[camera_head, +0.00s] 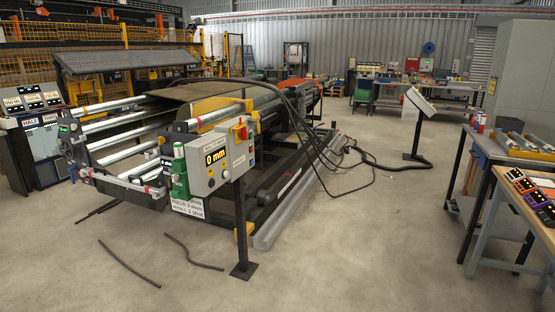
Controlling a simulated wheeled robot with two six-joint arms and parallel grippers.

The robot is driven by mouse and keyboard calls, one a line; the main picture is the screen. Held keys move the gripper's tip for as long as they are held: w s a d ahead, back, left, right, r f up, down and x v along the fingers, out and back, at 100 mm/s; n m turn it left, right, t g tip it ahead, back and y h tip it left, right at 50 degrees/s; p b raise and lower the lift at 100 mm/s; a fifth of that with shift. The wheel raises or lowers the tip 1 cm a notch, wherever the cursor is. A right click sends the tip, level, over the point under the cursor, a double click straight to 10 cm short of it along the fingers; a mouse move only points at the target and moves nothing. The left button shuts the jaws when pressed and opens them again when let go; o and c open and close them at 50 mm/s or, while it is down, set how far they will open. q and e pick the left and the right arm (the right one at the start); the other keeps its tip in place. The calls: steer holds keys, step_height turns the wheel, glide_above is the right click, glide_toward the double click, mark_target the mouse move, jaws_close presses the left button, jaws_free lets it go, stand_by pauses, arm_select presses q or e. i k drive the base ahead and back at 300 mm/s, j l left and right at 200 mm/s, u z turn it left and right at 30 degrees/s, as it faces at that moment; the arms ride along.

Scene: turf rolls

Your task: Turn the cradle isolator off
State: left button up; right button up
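A grey control box (221,156) stands on a dark post in front of the roller cradle (115,152). Its display (215,156) reads "0 mm". A red and yellow switch (241,131) sits at its upper right and looks like the isolator. Its handle position and label are too small to read. Small buttons (225,175) lie below the display, and a green part (180,172) is at the box's left side. Neither of my grippers is in view.
Black cables (340,155) run from the cradle across the floor to a tilted panel on a stand (420,102). Loose black strips (128,264) lie on the floor. A workbench (515,200) with coloured handsets is at right.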

mark_target(243, 133)
steer(key=i+l+u, duration=0.25)
steer(key=i, duration=0.85)
steer(key=j, duration=0.15)
